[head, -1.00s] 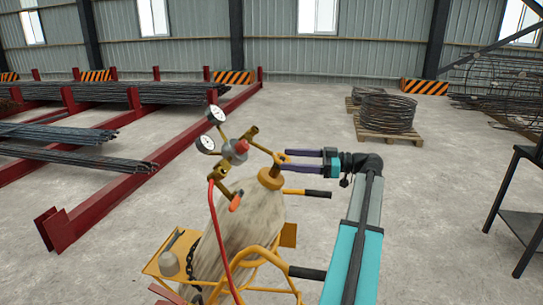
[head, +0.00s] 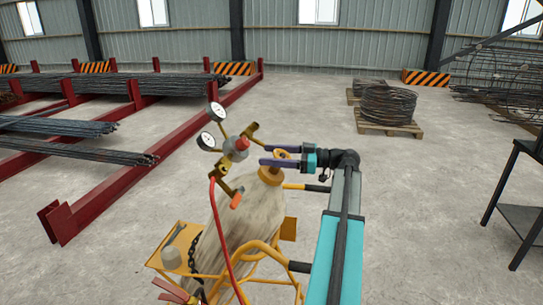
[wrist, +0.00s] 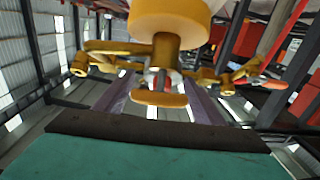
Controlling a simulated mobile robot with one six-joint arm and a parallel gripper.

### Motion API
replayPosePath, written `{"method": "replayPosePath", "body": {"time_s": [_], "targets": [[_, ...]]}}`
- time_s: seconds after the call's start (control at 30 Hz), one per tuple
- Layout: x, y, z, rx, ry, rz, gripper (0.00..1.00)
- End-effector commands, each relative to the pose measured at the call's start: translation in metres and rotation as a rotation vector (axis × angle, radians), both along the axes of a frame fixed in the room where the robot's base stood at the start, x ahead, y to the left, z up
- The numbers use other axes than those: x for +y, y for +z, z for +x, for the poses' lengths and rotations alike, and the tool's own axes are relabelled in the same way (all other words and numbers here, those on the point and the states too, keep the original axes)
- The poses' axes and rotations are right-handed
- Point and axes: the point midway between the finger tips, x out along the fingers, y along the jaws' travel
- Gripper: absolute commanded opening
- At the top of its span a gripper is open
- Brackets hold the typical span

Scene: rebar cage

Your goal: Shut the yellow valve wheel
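The yellow valve wheel (head: 283,152) sits on top of a worn, pale cylinder (head: 233,226), above its yellow collar (head: 271,176). In the wrist view the wheel (wrist: 160,99) shows below the yellow stem, between my two purple fingers. My gripper (head: 272,156) reaches in from the right with its fingers on either side of the wheel. The fingers are apart, with gaps visible beside the wheel in the wrist view (wrist: 160,103). The near finger partly hides the wheel in the head view.
A regulator (head: 235,150) with two white gauges and a red hose (head: 213,212) stands just left of the wheel. The cylinder rides on a yellow cart (head: 262,249). A black stand (head: 520,210) is at right. Open concrete floor lies behind.

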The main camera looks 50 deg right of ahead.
Motion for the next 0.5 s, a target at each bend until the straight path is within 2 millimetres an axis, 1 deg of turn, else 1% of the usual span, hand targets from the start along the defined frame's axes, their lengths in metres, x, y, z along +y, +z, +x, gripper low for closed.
{"method": "replayPosePath", "body": {"time_s": [0.03,0.17,0.2,0.5], "targets": [[-0.0001,0.0000,-0.0002,0.000,0.000,0.000,0.54],[-0.0002,0.0000,-0.0005,0.000,0.000,0.000,0.32],[-0.0001,-0.0001,-0.0005,0.000,0.000,0.000,0.30],[0.0004,-0.0033,-0.0008,0.013,-0.041,0.015,0.30]]}}
